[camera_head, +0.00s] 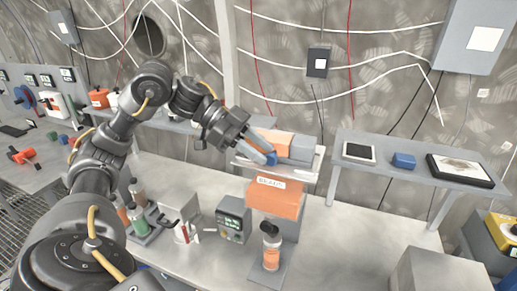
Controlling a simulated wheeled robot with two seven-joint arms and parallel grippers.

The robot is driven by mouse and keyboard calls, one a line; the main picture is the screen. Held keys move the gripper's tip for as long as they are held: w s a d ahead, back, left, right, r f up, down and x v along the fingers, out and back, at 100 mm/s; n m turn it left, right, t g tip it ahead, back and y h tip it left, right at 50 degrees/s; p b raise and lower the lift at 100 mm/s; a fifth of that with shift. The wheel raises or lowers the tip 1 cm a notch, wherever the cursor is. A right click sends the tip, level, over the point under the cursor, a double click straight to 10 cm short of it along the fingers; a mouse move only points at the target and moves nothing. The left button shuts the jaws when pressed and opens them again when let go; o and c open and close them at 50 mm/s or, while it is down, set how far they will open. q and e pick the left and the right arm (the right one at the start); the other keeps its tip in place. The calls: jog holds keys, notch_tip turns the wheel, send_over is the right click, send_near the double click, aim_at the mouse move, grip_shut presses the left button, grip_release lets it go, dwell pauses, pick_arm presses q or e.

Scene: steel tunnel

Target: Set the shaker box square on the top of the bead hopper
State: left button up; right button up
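The bead hopper (276,199) is an orange box with a white label, standing on a grey stand at the middle of the bench. Just above it is a pale, shallow tray-like piece (303,174), which looks like the shaker box; whether it touches the hopper I cannot tell. An orange and grey block (302,148) shows in or behind it. My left gripper (265,148) reaches in from the left over the pale piece's left part, with a blue part at its tip. Its fingers overlap the block and tray, so its grip is unclear. My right gripper is out of view.
A bottle with orange contents (271,248) stands below the hopper. A meter with a green display (233,223) and several bottles stand left. A raised grey shelf (420,172) at right holds a tablet (359,151), a blue block (403,160) and a black-framed tray (462,169).

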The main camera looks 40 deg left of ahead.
pick_arm(q)
jog(key=b+v, duration=0.1)
jog(key=v, duration=0.4)
jog(key=shift+w+a, duration=0.1)
jog(key=p+v, duration=0.1)
jog(key=v, duration=0.5)
jog(key=shift+s+a+r, duration=0.2)
jog(key=shift+a+r, duration=0.05)
jog(key=shift+r, duration=0.05)
